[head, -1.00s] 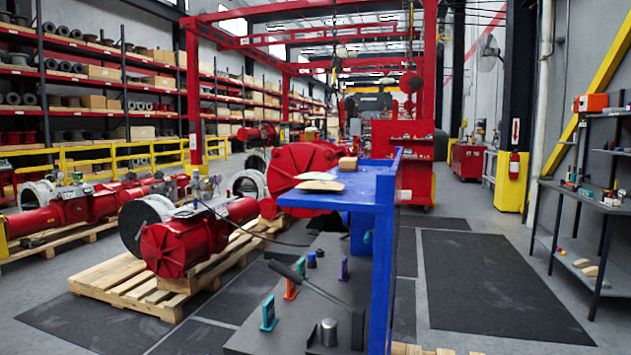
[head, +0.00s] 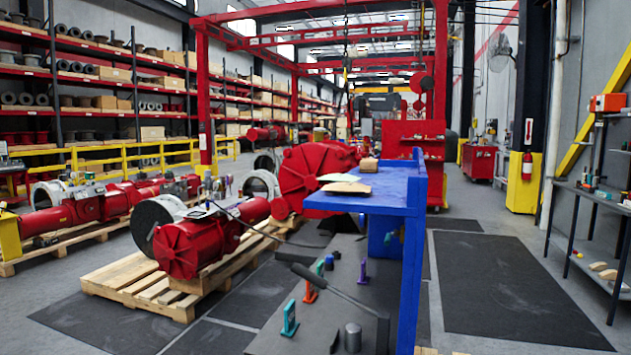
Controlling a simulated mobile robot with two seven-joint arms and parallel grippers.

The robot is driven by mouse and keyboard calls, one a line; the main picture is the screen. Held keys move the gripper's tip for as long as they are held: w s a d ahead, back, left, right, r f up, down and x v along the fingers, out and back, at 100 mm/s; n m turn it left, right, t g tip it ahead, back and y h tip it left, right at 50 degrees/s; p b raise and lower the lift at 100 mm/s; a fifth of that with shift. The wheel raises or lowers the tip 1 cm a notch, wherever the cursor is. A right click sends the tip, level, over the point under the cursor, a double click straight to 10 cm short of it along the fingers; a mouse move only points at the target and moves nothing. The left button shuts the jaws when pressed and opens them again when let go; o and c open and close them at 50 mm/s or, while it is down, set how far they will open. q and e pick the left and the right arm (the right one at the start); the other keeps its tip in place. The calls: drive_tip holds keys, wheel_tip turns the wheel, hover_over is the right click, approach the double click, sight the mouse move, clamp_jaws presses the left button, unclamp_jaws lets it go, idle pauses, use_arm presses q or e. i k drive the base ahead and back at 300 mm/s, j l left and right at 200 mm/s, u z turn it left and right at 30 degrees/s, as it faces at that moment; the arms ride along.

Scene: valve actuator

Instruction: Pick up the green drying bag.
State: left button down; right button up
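I cannot make out a green drying bag for certain in the head view. A small green item (head: 388,239) shows beside the blue stand's upright, too small to identify. A teal-green upright piece (head: 289,318) stands on the dark grey bench (head: 272,342), and a smaller green piece (head: 319,268) stands farther back; both look like rigid parts rather than a bag. Neither of my grippers is in view.
A blue stand (head: 412,200) rises at the bench's right side, with flat tan and white pieces on its top. A red valve actuator (head: 185,248) lies on a wooden pallet (head: 140,285). Dark floor mats (head: 515,290) lie clear at right. A grey shelf table (head: 590,198) stands far right.

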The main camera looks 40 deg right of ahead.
sight(333, 177)
drive_tip(key=i+j+u, duration=0.2)
drive_tip(key=i+u, duration=0.55)
drive_tip(key=i+j+u, duration=0.2)
drive_tip(key=i, duration=0.95)
drive_tip(key=i+z, duration=0.75)
drive_tip(key=i, duration=0.15)
drive_tip(key=i+z, duration=0.35)
drive_tip(key=i+l+z, duration=0.1)
drive_tip(key=z, duration=0.25)
drive_tip(key=i+j+z, duration=0.1)
drive_tip(key=i+z, duration=0.45)
drive_tip(key=z, duration=0.15)
drive_tip(key=i+z, duration=0.15)
drive_tip(key=z, duration=0.15)
drive_tip(key=i+z, duration=0.2)
drive_tip(key=z, duration=0.15)
drive_tip(key=i+z, duration=0.3)
drive_tip(key=z, duration=0.15)
drive_tip(key=i+j+z, duration=0.2)
drive_tip(key=z, duration=0.25)
drive_tip(key=i+j+z, duration=0.2)
drive_tip(key=z, duration=0.25)
drive_tip(key=i+j+z, duration=0.25)
drive_tip(key=z, duration=0.25)
drive_tip(key=i+j+z, duration=0.15)
drive_tip(key=j+z, duration=0.2)
drive_tip(key=i+j+z, duration=0.1)
drive_tip(key=j+z, duration=0.2)
